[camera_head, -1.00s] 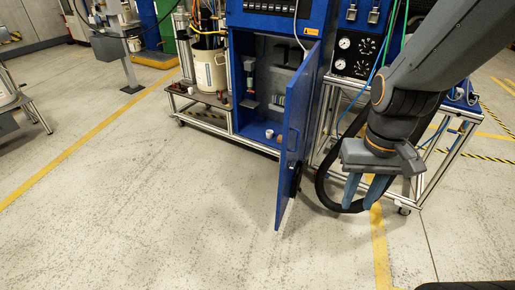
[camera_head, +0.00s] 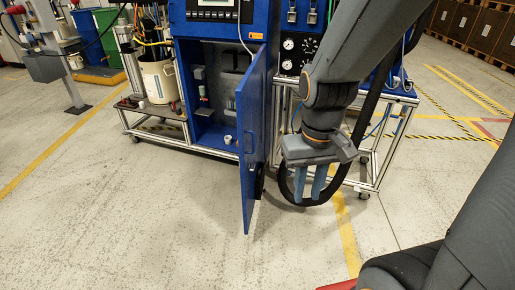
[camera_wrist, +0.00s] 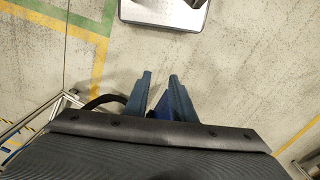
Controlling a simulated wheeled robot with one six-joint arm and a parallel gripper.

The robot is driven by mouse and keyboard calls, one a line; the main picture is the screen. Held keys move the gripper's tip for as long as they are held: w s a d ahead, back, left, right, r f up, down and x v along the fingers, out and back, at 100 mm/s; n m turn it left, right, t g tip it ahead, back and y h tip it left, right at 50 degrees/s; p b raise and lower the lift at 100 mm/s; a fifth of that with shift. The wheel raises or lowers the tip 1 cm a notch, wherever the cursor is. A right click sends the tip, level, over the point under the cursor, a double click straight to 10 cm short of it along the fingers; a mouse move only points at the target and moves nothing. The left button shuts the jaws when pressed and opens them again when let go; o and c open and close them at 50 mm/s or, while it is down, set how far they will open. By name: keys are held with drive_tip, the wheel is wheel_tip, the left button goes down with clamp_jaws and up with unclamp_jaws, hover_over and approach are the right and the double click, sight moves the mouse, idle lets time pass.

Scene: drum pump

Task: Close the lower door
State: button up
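The lower door (camera_head: 255,140) is a blue panel on the blue cabinet. It stands open, swung out toward me, with its hinge side at the right of the opening. The cabinet's lower compartment (camera_head: 206,128) shows to its left. A dark fitting sits near the door's lower edge. My gripper (camera_head: 308,198) points down to the right of the door, apart from it in the picture. Its two blue fingers are spread with a gap between them and hold nothing. The fingers also show in the wrist view (camera_wrist: 160,80), over floor.
A wheeled metal frame (camera_head: 385,150) with a gauge panel stands right of the cabinet, behind my gripper. A white bucket (camera_head: 158,82) stands on a low cart at left. The floor before the door is clear.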

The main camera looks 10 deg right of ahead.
drive_tip(key=shift+w+d, duration=0.15)
drive_tip(key=shift+w, duration=0.2)
drive_tip(key=c, duration=0.4)
drive_tip(key=w+d, duration=0.1)
drive_tip(key=w, duration=0.2)
drive_tip(key=w+d+f+t, duration=0.1)
drive_tip(key=w, duration=0.2)
drive_tip(key=w+d+f+m+t+h+p, duration=0.1)
drive_tip(key=w, duration=0.2)
drive_tip(key=shift+d+f, duration=0.1)
clamp_jaws()
drive_tip(key=m+t+y+p, duration=0.2)
drive_tip(key=t+y+p, duration=0.1)
drive_tip(key=t+y, duration=0.15)
approach(246, 167)
wheel_tip(246, 167, down, 3)
drive_tip(key=d, duration=0.3)
drive_tip(key=shift+w+a+r+p, duration=0.15)
drive_tip(key=shift+w+a, duration=0.15)
drive_tip(key=shift+a, duration=0.4)
drive_tip(key=shift+w+a+p, duration=0.1)
drive_tip(key=shift+w+a, duration=0.15)
drive_tip(key=shift+a, duration=0.45)
drive_tip(key=shift+w+a+r+p, duration=0.15)
drive_tip(key=shift+w+a, duration=0.15)
drive_tip(key=shift+a, duration=0.4)
